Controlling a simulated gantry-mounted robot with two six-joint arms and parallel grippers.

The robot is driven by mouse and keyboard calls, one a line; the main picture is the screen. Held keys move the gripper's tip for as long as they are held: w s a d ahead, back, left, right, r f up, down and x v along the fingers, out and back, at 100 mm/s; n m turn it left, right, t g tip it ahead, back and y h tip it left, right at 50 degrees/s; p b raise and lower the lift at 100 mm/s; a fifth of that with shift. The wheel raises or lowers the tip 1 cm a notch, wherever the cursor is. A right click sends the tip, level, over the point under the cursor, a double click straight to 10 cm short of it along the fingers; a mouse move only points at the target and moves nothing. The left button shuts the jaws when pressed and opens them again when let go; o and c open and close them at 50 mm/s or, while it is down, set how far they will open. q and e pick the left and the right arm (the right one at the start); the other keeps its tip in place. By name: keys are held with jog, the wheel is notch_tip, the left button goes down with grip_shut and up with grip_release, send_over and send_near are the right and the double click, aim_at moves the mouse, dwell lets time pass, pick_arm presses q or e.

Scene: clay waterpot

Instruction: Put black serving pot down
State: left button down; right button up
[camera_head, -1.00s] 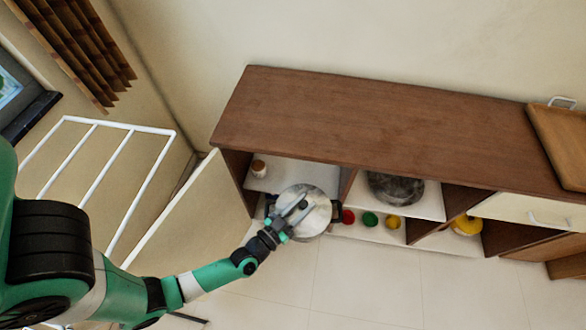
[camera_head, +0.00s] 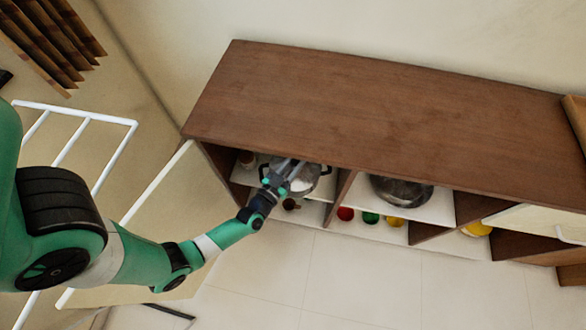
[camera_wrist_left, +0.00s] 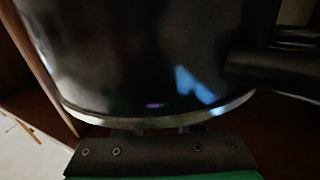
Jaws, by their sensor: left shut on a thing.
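The black serving pot (camera_head: 316,176) with a pale lid is in the left compartment of the brown cabinet, at shelf height. My left gripper (camera_head: 288,172) reaches in from the front and is shut on the pot. The fingers and the cabinet top partly hide the pot. In the left wrist view the pot's glossy black side (camera_wrist_left: 150,60) fills most of the picture, with a pale rim and a dark handle at the right. I cannot tell whether the pot's base touches the shelf. My right gripper is not in view.
The brown cabinet top (camera_head: 380,110) overhangs the compartment. A small brown jar (camera_head: 247,159) stands at the shelf's left. A dark bowl (camera_head: 401,190) sits in the adjoining compartment. Red, green and yellow items line the lower shelf.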

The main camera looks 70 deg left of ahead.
pick_arm(q)
jog(key=w+a+f+b, duration=0.1)
jog(key=a+f+b, duration=0.1)
jog(key=w+a+f+b, duration=0.1)
jog(key=a+f+b, duration=0.1)
jog(key=b, duration=0.1)
jog(key=w+a+f+b, duration=0.2)
jog(key=b, duration=0.1)
jog(key=shift+a+f, duration=0.15)
jog(key=shift+a, duration=0.2)
jog(key=shift+w+a+f, duration=0.15)
jog(key=shift+a+f, duration=0.05)
jog(key=shift+a, duration=0.05)
jog(key=f+b, duration=0.3)
jog(key=f, duration=0.1)
jog(key=shift+w+a, duration=0.25)
jog(key=shift+a, duration=0.15)
jog(key=c, duration=0.6)
grip_release()
jog(key=shift+f, duration=0.25)
